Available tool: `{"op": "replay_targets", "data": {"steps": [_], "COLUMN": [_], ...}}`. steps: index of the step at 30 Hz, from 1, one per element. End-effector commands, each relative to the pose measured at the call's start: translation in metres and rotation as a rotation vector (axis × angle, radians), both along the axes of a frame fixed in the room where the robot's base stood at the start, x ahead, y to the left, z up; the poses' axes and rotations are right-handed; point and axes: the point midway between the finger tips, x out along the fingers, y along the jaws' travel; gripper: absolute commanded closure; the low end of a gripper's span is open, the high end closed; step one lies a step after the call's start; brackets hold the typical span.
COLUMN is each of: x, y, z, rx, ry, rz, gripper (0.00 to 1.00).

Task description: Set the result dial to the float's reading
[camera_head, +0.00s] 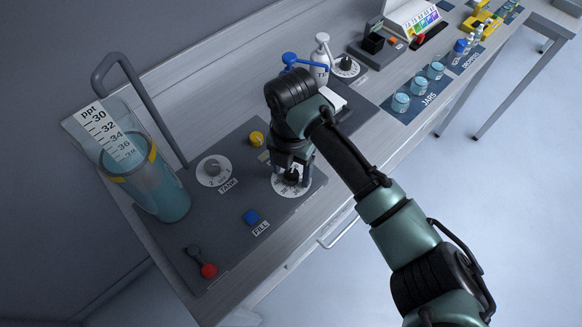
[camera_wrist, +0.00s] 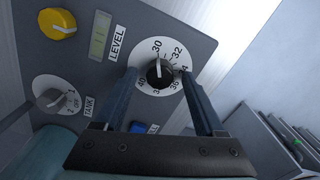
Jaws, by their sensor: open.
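The result dial is a white disc (camera_head: 304,186) numbered 30 to 40 with a black knob. In the wrist view its knob (camera_wrist: 160,73) has a pale mark that seems to point near 30. My gripper (camera_head: 291,178) is over the dial, and in the wrist view its open fingers (camera_wrist: 162,88) stand on either side of the knob; contact cannot be told. The clear cylinder (camera_head: 168,196) of blue liquid stands at the left. A white ppt scale (camera_head: 108,133) with 30, 32, 34, 36 and a blurred lower number shows at it. The float's exact reading is unclear.
The grey panel also carries a TANK dial (camera_head: 214,170), a yellow knob (camera_head: 257,138), a blue FILL button (camera_head: 251,217) and a red knob (camera_head: 209,270). A white bottle (camera_head: 322,58) and jars (camera_head: 401,103) stand beyond my arm.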

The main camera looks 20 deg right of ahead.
Motion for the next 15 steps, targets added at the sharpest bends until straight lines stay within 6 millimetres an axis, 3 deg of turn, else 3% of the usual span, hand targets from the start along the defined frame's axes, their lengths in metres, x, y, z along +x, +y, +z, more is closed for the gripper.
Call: {"op": "replay_targets", "data": {"steps": [7, 15], "x": [0.0001, 0.0001], "y": [0.0001, 0.0001], "z": [-0.0008, -0.0005], "rx": [0.0, 0.0], "ry": [0.0, 0.0], "rz": [0.0, 0.0], "gripper": [0.28, 0.77]}}
